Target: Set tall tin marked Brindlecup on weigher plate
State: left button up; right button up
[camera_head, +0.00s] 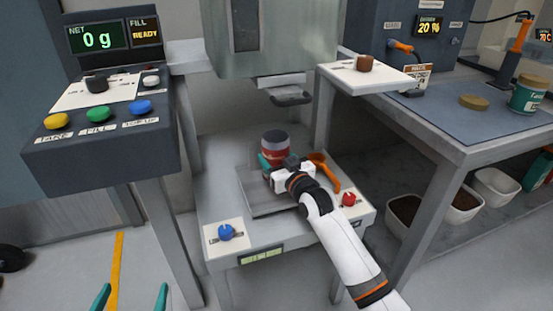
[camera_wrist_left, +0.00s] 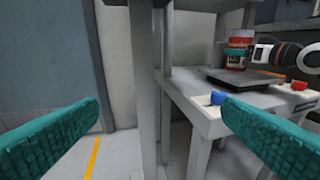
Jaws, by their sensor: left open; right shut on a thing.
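A red tin with a grey lid (camera_head: 275,141) is at the back of the weigher plate (camera_head: 255,199), under the spout; its label is too small to read. My right gripper (camera_head: 277,169) is shut on it from the front. The tin looks upright in the left wrist view (camera_wrist_left: 239,48), where the plate (camera_wrist_left: 243,84) lies just below it. I cannot tell whether its base touches the plate. The display (camera_head: 98,38) reads 0 g. My left gripper (camera_head: 133,296) is open and empty, low at the left, far from the tin.
A blue knob (camera_head: 226,232), red knob (camera_head: 348,199) and orange scoop-like tool (camera_head: 323,170) are around the plate. The button console (camera_head: 100,140) stands left. A side table (camera_head: 440,118) at right holds a green tin (camera_head: 527,95). White bins are beneath it.

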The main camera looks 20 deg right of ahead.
jog(key=shift+f, duration=0.1)
jog(key=o, duration=0.9)
jog(key=shift+s, duration=0.1)
